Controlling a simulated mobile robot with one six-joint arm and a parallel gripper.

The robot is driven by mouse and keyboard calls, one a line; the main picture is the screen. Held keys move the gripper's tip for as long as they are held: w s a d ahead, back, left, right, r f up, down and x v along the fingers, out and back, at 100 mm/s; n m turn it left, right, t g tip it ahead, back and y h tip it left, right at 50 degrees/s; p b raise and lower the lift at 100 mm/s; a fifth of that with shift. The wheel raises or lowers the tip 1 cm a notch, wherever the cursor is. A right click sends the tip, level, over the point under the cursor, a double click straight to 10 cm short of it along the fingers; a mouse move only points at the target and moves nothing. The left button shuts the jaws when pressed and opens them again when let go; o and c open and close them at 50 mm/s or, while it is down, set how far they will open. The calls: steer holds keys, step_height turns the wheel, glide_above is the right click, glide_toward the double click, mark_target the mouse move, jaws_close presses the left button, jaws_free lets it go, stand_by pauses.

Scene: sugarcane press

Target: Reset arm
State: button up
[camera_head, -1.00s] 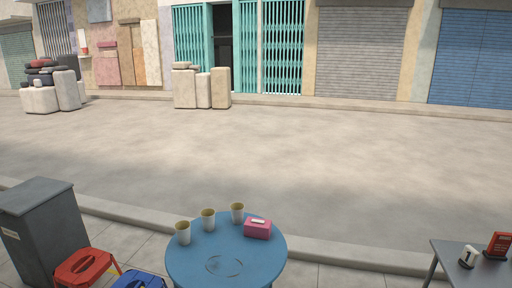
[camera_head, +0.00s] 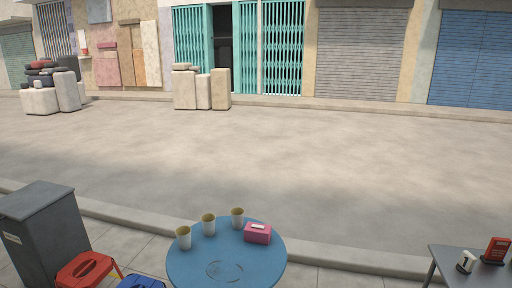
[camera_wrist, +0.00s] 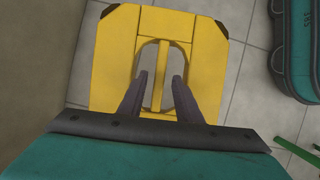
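My gripper (camera_wrist: 159,88) shows in the wrist view with two dark fingers spread apart, open and empty. Below it is a yellow stool (camera_wrist: 112,65) with an oval opening and a yellow bar across its middle. The fingertips appear on either side of the bar, with gaps between. Their height relative to the bar is hard to tell. My arm does not show in the head view.
A round blue table (camera_head: 205,265) holds three cups (camera_head: 209,224) and a pink tissue box (camera_head: 258,233). Left are a grey cabinet (camera_head: 45,235), a red stool (camera_head: 85,268) and a blue stool (camera_head: 140,283). A teal object (camera_wrist: 292,50) lies right in the wrist view.

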steer(key=shift+p+v, duration=1.8)
steer(key=shift+v, duration=0.95)
